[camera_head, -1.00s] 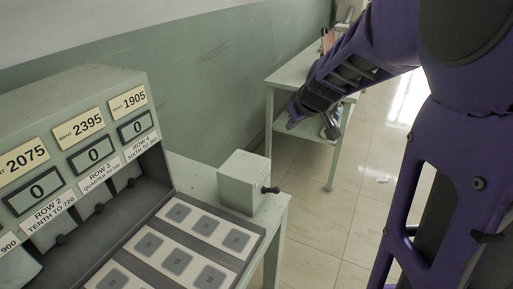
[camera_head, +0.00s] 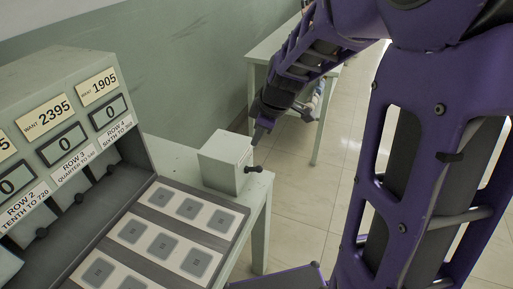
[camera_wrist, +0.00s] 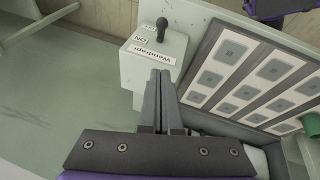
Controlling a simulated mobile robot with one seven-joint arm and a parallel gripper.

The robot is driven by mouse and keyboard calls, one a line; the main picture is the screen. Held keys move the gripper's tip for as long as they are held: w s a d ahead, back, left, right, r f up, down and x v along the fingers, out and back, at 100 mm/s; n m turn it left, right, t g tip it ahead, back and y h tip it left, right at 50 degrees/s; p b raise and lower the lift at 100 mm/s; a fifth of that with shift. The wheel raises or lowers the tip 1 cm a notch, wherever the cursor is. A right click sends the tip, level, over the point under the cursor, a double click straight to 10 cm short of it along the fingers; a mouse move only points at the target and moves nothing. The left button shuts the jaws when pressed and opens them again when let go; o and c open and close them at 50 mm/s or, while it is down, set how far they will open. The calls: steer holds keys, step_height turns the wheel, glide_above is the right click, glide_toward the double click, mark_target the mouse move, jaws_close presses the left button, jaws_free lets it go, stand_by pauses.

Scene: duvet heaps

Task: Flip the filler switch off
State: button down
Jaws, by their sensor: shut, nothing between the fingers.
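A pale grey switch box (camera_head: 222,165) sits on the table corner, right of the slanted panel. A black lever (camera_head: 254,169) sticks out of its right side. In the wrist view the box (camera_wrist: 178,50) carries a label that seems to read "Wendrapi" and an "ON" mark, with the lever (camera_wrist: 162,28) above them. The lever's exact set position is hard to tell. My gripper (camera_head: 258,136) is shut and empty, just above and behind the box in the head view. In the wrist view its fingertips (camera_wrist: 160,74) lie close to the box's labelled edge, apart from the lever.
A console (camera_head: 70,130) with number displays reading 0 stands at left. A panel of square pads (camera_head: 160,240) slopes beside the box. A second pale table (camera_head: 262,55) stands behind, under my arm. Tiled floor at right is open.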

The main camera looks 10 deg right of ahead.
glide_above(255, 167)
steer(key=s+a, duration=0.1)
steer(key=a, duration=0.1)
step_height(255, 167, down, 8)
steer(key=shift+d+f+b, duration=0.15)
steer(key=shift+d+f, duration=0.15)
steer(key=shift+f, duration=0.35)
steer(key=shift+d+f+b, duration=0.1)
steer(key=shift+d+f, duration=0.25)
steer(key=shift+f, duration=0.25)
steer(key=shift+d+f+b, duration=0.15)
steer(key=shift+d+f, duration=0.15)
steer(key=shift+f, duration=0.35)
steer(key=shift+s+d+f+b, duration=0.15)
steer(key=shift+d+f+b, duration=0.15)
steer(key=shift+b, duration=0.3)
steer(key=shift+s+d+f+b, duration=0.25)
steer(key=shift+d+f+b, duration=0.1)
steer(key=shift+f+b, duration=0.35)
steer(key=shift+s+d+f+b, duration=0.35)
steer(key=shift+f+b, duration=0.25)
steer(key=shift+f, duration=0.2)
steer(key=shift+s+d+f+b, duration=0.2)
steer(key=shift+d+f+b, duration=0.15)
steer(key=shift+f+b, duration=0.35)
steer(key=shift+s+f, duration=0.2)
steer(key=shift+f, duration=0.05)
